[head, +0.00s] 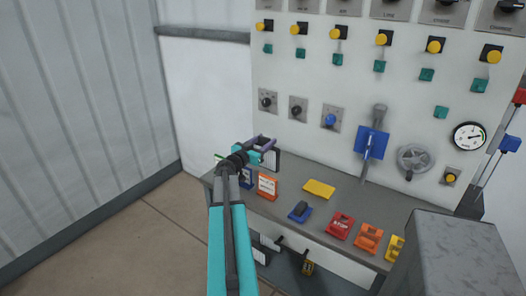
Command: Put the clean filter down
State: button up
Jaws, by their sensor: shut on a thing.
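My gripper (266,149), at the end of my teal and dark arm, is shut on a small pale piece with a dark edge, which I take to be the clean filter (271,162). The filter looks held above the left back part of the grey shelf (286,216), close to the panel's lower edge. My gripper and arm hide part of it. Whether it touches anything cannot be told.
A blue block (247,178) and an orange block (267,187) stand just below the gripper. The control panel (345,85) rises behind. A grey box (455,245) stands front right.

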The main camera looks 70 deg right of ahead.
aim_at(247, 168)
dwell(0.3)
jog(key=shift+w+d+f, duration=0.1)
jog(key=shift+w+d, duration=0.25)
jog(key=shift+d, duration=0.05)
notch_tip(247, 168, down, 3)
jog(key=b, duration=0.5)
jog(key=shift+f+b, duration=0.2)
jog(key=shift+b, duration=0.15)
jog(key=o, duration=1.4)
jog(key=shift+f, duration=0.15)
jog(key=shift+a, duration=0.1)
jog(key=v, duration=1.2)
jog(key=shift+s, duration=0.1)
